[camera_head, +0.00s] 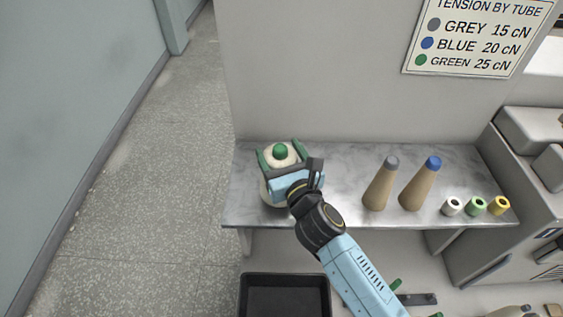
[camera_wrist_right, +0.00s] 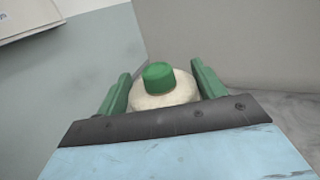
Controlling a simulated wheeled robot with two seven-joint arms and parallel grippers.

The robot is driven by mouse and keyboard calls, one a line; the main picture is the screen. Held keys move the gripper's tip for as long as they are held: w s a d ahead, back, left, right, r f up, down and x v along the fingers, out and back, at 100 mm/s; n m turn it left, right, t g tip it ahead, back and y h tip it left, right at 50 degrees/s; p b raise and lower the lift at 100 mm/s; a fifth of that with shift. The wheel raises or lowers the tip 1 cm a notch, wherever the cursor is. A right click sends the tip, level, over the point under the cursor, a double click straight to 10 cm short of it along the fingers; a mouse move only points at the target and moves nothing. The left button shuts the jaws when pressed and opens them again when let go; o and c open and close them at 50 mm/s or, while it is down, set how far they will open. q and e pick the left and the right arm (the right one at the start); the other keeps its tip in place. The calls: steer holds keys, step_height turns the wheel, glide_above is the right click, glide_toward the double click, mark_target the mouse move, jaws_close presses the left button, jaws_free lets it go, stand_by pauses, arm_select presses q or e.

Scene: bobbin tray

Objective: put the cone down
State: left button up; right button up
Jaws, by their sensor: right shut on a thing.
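A cream cone with a green tube tip (camera_head: 280,151) is at the left end of the grey marbled shelf (camera_head: 340,165). My right gripper (camera_head: 282,154) is shut on it, with one green finger on each side of its upper part. In the right wrist view the cone (camera_wrist_right: 165,98) stands between the two fingers with its green tip up. The gripper and wrist hide most of the lower cone, so I cannot tell whether its base touches the shelf.
Two tan cones, one grey-tipped (camera_head: 379,187) and one blue-tipped (camera_head: 420,187), stand right of my wrist. A black bin (camera_head: 285,279) is below. A tension sign (camera_head: 478,38) hangs behind.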

steer(key=shift+f, duration=0.95)
arm_select(q)
steer(key=shift+w+f, duration=0.4)
steer(key=shift+w, duration=0.1)
arm_select(e)
steer(key=shift+r, duration=0.1)
arm_select(q)
steer(key=shift+s, duration=0.1)
steer(key=shift+s+f, duration=0.15)
steer(key=shift+s, duration=0.15)
arm_select(e)
steer(key=o, duration=1.6)
steer(key=shift+f, duration=0.25)
steer(key=shift+r, duration=0.1)
steer(key=shift+r, duration=0.15)
steer(key=v, duration=1.2)
